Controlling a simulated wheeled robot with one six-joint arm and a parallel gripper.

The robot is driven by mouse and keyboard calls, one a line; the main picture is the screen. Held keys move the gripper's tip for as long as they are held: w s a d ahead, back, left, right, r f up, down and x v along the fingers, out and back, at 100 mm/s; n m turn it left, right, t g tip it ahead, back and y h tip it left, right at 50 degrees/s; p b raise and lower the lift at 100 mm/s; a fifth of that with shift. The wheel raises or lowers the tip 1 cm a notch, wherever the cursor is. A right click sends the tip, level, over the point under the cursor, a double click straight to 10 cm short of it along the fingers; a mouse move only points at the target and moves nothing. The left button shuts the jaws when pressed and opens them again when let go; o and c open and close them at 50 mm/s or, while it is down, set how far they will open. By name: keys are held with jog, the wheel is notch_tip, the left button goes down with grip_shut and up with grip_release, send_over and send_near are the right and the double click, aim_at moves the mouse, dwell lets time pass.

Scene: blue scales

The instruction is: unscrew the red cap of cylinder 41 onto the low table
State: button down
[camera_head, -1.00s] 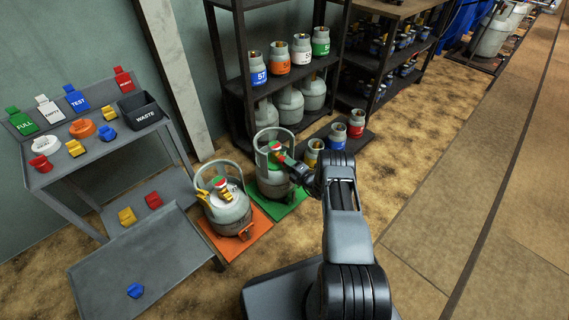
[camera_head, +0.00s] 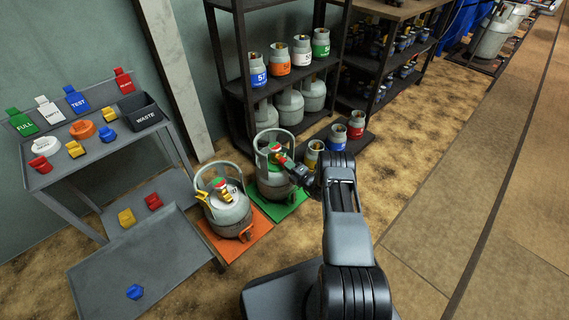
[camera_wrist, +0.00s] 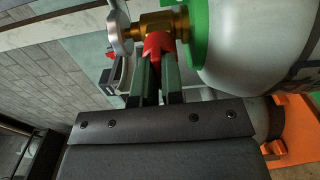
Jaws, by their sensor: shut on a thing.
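A grey cylinder (camera_head: 271,186) with a handle ring stands on a green mat. In the wrist view its body (camera_wrist: 250,60) shows a green collar and a brass valve (camera_wrist: 158,24); I cannot read a number 41 on it. A red cap (camera_wrist: 156,46) sits at the valve's side outlet. My gripper (camera_head: 284,160) reaches in from the right in the head view. In the wrist view my gripper's green fingers (camera_wrist: 158,58) are shut on the red cap, which touches the brass valve. The low grey table (camera_head: 170,258) stands at the front left.
A second cylinder (camera_head: 228,213) stands on an orange mat (camera_head: 252,238) just left. A blue cap (camera_head: 135,292) lies on the low table, otherwise clear. A grey bench (camera_head: 100,150) holds coloured caps and a waste bin (camera_head: 140,110). Dark shelves (camera_head: 240,90) with cylinders stand behind.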

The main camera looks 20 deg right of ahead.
jog(key=n+b, duration=0.1)
jog(key=n, duration=0.2)
jog(key=shift+s, duration=0.1)
jog(key=shift+n+b, duration=0.5)
jog(key=shift+n, duration=1.2)
jog(key=shift+f+n, duration=0.1)
jog(key=shift+n, duration=0.2)
jog(key=shift+n+b, duration=0.55)
jog(key=shift+n, duration=0.85)
